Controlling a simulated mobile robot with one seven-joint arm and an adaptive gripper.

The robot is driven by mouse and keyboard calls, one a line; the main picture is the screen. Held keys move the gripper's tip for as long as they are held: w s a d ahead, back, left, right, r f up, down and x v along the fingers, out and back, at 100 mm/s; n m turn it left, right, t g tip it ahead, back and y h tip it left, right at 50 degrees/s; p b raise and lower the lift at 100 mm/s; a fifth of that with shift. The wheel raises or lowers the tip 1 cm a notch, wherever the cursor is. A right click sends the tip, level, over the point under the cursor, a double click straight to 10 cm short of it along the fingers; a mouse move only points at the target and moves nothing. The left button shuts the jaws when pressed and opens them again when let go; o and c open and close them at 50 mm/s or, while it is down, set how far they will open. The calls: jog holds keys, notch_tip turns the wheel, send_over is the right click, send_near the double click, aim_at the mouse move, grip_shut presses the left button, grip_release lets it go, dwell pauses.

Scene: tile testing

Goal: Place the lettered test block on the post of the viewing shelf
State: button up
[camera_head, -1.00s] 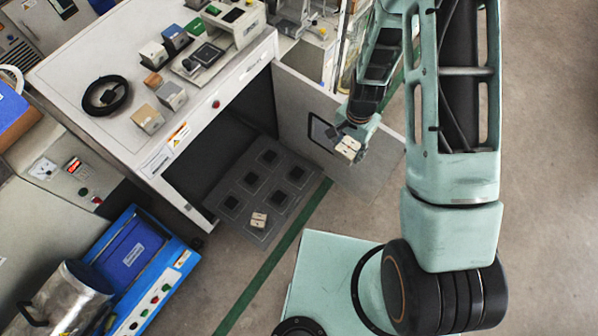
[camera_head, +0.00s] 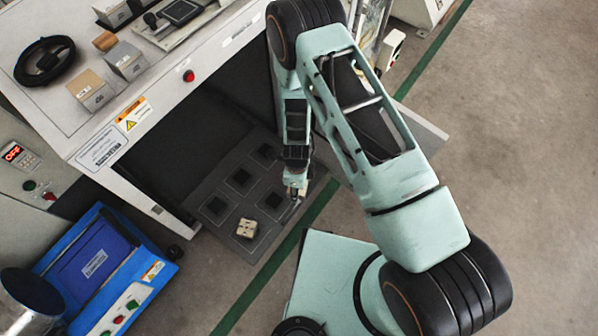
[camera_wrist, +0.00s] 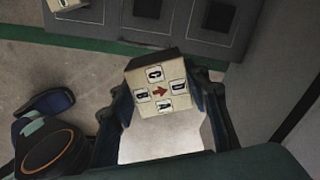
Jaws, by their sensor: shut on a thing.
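My gripper (camera_wrist: 165,103) is shut on the lettered test block (camera_wrist: 158,85), a beige block held between the two fingers. Its face toward the wrist camera has several letter tiles around a red arrow pointing right. In the head view the held block (camera_head: 299,191) is small and partly covered by my gripper (camera_head: 296,180), at the right edge of the grey viewing shelf (camera_head: 207,188). The shelf has several dark square places; whether these are posts I cannot tell. In the wrist view the shelf (camera_wrist: 170,18) lies beyond the block, apart from it in the picture.
A second beige block (camera_head: 247,228) sits at the shelf's near corner. The white cabinet (camera_head: 150,110) stands open behind the shelf. Its open door is largely hidden by my arm. A blue control box (camera_head: 95,262) is at lower left. The floor to the right is clear.

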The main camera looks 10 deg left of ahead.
jog(key=shift+a+f, duration=0.15)
jog(key=shift+f, duration=0.5)
jog(key=shift+w+a+f+b, duration=0.1)
jog(key=shift+w+f+b, duration=0.15)
jog(key=shift+b, duration=0.1)
jog(key=w+a+f+b, duration=0.1)
jog(key=w+f+b, duration=0.1)
jog(key=w+f, duration=0.1)
jog(key=w+a+f+b, duration=0.1)
jog(key=w+f+b, duration=0.1)
jog(key=w, duration=0.3)
jog(key=w+f+b, duration=0.2)
jog(key=w+f, duration=0.2)
jog(key=shift+w+a, duration=0.3)
jog(key=shift+a, duration=0.1)
jog(key=shift+w+f, duration=0.15)
jog(key=shift+f, duration=0.05)
jog(key=shift+w+a+f+b, duration=0.1)
jog(key=shift+f+b, duration=0.55)
jog(key=shift+f, duration=0.85)
jog(key=shift+f, duration=0.15)
jog(key=o, duration=1.6)
jog(key=shift+o, duration=0.2)
